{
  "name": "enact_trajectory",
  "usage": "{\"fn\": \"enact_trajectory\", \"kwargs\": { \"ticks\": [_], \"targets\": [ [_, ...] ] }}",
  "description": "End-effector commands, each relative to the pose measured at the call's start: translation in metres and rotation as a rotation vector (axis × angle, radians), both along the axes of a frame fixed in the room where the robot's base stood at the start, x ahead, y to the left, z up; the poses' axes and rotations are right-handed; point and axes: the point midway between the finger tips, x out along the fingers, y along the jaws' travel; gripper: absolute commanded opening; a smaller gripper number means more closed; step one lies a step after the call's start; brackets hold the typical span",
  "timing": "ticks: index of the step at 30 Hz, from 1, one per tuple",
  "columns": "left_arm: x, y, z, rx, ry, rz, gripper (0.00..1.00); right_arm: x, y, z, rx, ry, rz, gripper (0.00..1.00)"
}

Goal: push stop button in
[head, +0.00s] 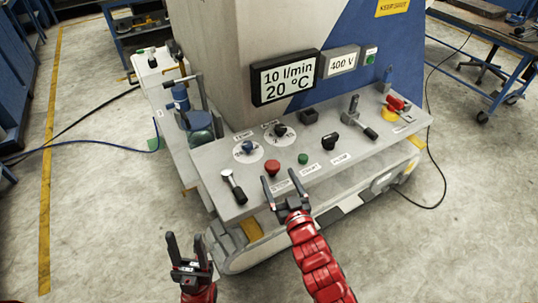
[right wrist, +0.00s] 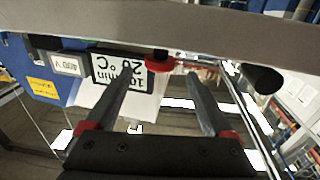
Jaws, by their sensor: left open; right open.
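The red stop button (head: 272,167) is a round mushroom head on the sloping grey control panel (head: 225,165), with a label below it. My right gripper (head: 284,180) is open and empty in front of the panel, its fingertips just short of the button in the head view. In the right wrist view, which is upside down, the red button (right wrist: 160,63) shows between and beyond the two open fingers (right wrist: 160,77). Whether anything touches it cannot be told; it looks apart. My left gripper (head: 186,239) is open and empty, low at the left, away from the panel.
A lever (head: 233,186) stands left of the button, and a green button (head: 303,158) and black knob (head: 329,141) stand right. Two dials (head: 248,148) lie behind it. A display (head: 285,77) rises at the back.

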Motion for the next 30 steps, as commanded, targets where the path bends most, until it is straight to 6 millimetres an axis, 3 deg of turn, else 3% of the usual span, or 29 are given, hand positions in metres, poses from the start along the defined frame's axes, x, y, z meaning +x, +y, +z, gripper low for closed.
{"fn": "enact_trajectory", "kwargs": {
  "ticks": [6,13,27,30],
  "targets": [
    [0.0,0.0,0.013,0.0,0.0,0.0,0.5,0.043,0.015,0.001,0.001,0.004,-0.001,0.86],
    [0.0,0.0,0.02,0.0,0.0,0.0,0.5,0.074,0.025,0.0,-0.001,0.003,-0.001,0.86],
    [0.0,0.0,0.022,0.0,0.0,0.0,0.5,0.085,0.029,-0.002,-0.001,0.003,-0.001,0.86],
    [0.0,0.0,0.022,0.0,0.0,0.0,0.5,0.085,0.029,-0.001,-0.001,0.003,-0.001,0.72]
  ]
}}
